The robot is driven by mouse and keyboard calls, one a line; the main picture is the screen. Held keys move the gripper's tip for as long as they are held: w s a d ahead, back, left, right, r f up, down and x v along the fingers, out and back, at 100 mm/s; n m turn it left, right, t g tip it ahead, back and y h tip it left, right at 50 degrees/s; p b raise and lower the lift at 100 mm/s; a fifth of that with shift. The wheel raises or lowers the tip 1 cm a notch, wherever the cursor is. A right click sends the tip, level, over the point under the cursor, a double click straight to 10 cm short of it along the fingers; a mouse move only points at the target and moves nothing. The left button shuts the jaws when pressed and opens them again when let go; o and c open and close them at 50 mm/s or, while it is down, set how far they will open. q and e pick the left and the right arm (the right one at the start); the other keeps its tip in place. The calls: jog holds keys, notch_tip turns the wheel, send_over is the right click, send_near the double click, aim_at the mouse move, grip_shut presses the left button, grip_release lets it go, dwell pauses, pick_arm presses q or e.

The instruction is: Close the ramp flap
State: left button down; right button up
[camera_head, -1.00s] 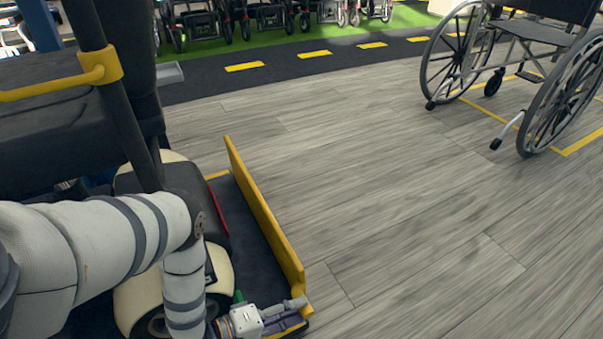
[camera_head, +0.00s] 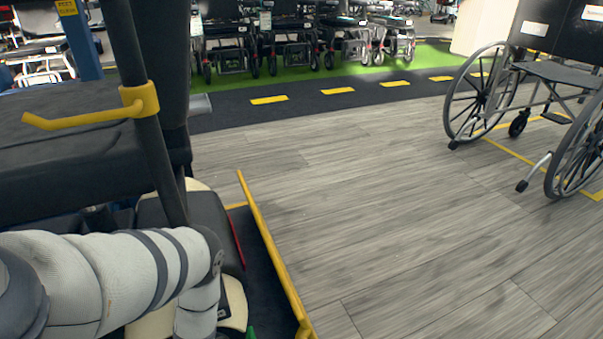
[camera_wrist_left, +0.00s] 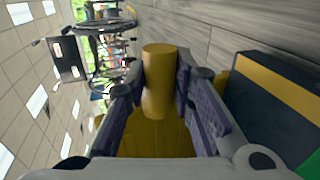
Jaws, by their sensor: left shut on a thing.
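The ramp flap (camera_head: 272,252) is a long narrow yellow panel along the right side of a dark platform, and it stands up steeply. My left arm reaches down beside it in the head view, but the gripper is below the picture's bottom edge. In the left wrist view my left gripper (camera_wrist_left: 160,88) is shut with its two purple-grey fingers on either side of a thick yellow round bar (camera_wrist_left: 158,65). A yellow surface (camera_wrist_left: 155,138) shows behind the bar, between the fingers. Where the bar joins the flap is hidden. My right gripper is in neither view.
A wheelchair (camera_head: 540,95) is at the right. The grey wood floor (camera_head: 400,230) between is clear.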

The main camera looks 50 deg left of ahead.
pick_arm(q)
jog(key=shift+s+a+f+g, duration=0.15)
jog(key=shift+s+f+g, duration=0.15)
jog(key=shift+s+f, duration=0.45)
jog(key=c, duration=1.4)
grip_release()
jog(key=shift+f, duration=0.1)
jog(key=shift+o, duration=0.2)
jog(key=v, duration=1.1)
jog(key=shift+s+r, duration=0.25)
jog(key=shift+r, duration=0.05)
jog(key=shift+a, duration=0.1)
